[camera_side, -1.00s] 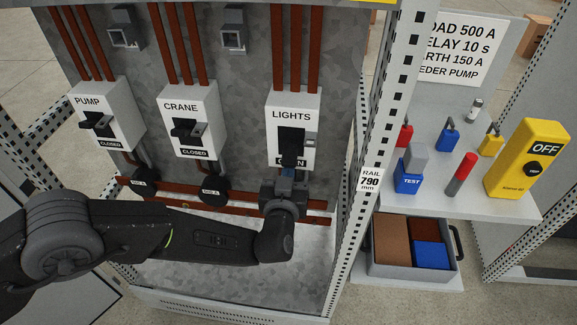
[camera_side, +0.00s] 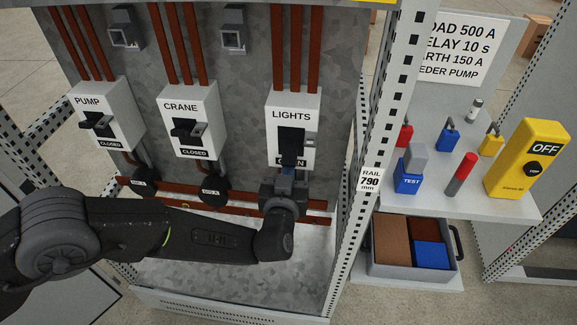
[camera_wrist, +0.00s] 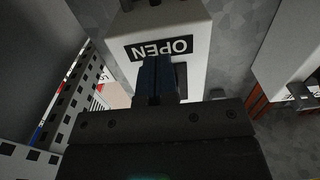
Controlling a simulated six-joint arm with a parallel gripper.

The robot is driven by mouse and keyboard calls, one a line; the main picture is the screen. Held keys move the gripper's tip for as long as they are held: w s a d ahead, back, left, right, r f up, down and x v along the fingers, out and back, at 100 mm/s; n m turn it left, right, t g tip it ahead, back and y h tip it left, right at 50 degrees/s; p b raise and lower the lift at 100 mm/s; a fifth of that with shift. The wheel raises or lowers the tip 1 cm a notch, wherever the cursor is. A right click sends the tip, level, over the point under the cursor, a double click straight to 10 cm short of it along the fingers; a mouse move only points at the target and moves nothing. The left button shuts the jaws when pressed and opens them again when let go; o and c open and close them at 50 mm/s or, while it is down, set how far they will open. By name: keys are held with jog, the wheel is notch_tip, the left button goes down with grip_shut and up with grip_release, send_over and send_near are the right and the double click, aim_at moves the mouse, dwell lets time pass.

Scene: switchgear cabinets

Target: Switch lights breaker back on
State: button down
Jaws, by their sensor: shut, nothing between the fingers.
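The LIGHTS breaker (camera_side: 292,105) is a white box on the right of the galvanized panel. Its black handle (camera_side: 291,139) sits on its front, above a label partly hidden by my gripper. In the wrist view that label (camera_wrist: 162,48) reads OPEN, upside down. My gripper (camera_side: 288,172) is at the lower front of this breaker, just below the handle.
The CRANE breaker (camera_side: 187,110) and PUMP breaker (camera_side: 98,106) stand to the left, both labelled CLOSED. A perforated upright (camera_side: 383,150) with a RAIL 790 mm tag is close right. A shelf (camera_side: 440,204) beyond holds padlocks and a yellow OFF device (camera_side: 527,160).

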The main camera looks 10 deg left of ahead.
aim_at(289, 156)
jog(key=shift+r, duration=2.1)
jog(key=s+f, duration=0.1)
jog(key=s, duration=0.6)
jog(key=shift+f, duration=0.35)
jog(key=shift+w, duration=0.1)
jog(key=w+a+r+g+h, duration=0.35)
jog(key=a+r, duration=0.25)
jog(key=r, duration=0.5)
jog(key=s+a+r+m+g+h, duration=0.1)
jog(key=s+a+r+g, duration=0.15)
jog(key=a+r, duration=0.8)
jog(key=s+a+f+g+y, duration=0.1)
jog(key=s+a+g+y, duration=0.1)
jog(key=s+a, duration=0.9)
jog(key=s+a+f+n+g+y, duration=0.1)
jog(key=s+a+g, duration=0.3)
jog(key=s+a, duration=0.6)
jog(key=s+f+y, duration=0.1)
jog(key=s, duration=0.4)
jog(key=shift+a, duration=0.35)
